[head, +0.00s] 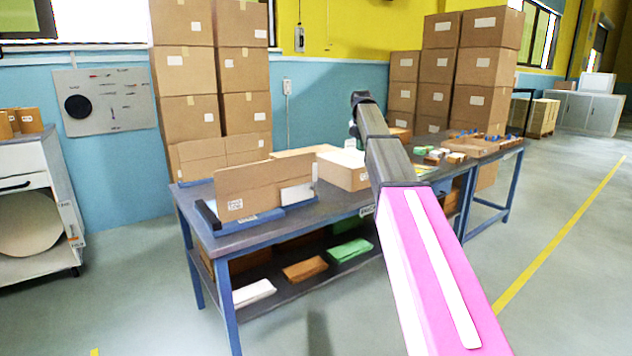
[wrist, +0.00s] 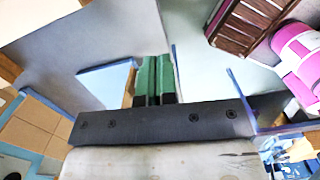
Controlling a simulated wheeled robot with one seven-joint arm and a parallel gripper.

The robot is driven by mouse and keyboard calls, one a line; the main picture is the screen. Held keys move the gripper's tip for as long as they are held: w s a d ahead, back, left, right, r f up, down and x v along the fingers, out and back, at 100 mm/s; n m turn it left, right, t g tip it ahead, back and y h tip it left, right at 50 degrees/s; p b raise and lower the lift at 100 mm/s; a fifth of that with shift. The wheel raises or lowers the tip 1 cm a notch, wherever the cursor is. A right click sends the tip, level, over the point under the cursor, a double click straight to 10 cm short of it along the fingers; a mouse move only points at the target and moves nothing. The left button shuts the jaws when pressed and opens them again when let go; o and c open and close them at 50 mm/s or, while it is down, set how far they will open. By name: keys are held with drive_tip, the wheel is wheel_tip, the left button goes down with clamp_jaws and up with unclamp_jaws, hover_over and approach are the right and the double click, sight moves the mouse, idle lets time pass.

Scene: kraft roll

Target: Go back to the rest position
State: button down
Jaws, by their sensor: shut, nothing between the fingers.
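My gripper (wrist: 154,75) shows in the wrist view as two green fingers side by side, shut with nothing between them. In the head view my arm reaches out over the packing bench (head: 345,207), and the far end of the arm is small there. I cannot make out the fingers in that view. The gripper holds none of these.
Tall stacks of cartons (head: 188,70) stand behind the bench, and more stacks (head: 485,65) stand at the back right. Small parts and trays (head: 475,145) lie on the bench's right part. A white cabinet (head: 32,200) is at far left. The floor at right (head: 570,270) is clear.

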drive_tip(key=s+f+m, duration=0.6)
drive_tip(key=s+f, duration=0.2)
drive_tip(key=f, duration=0.6)
drive_tip(key=s+f+m, duration=0.5)
drive_tip(key=s+f, duration=0.2)
drive_tip(key=f, duration=0.6)
drive_tip(key=s+f+m, duration=0.6)
drive_tip(key=s+f, duration=0.3)
drive_tip(key=s, duration=0.2)
drive_tip(key=s+d+f+m, duration=0.1)
drive_tip(key=s+f+m, duration=0.6)
drive_tip(key=s+f, duration=0.2)
drive_tip(key=s, duration=0.2)
drive_tip(key=shift+s+f+y, duration=0.15)
drive_tip(key=shift+s+y, duration=0.15)
drive_tip(key=shift+s, duration=0.05)
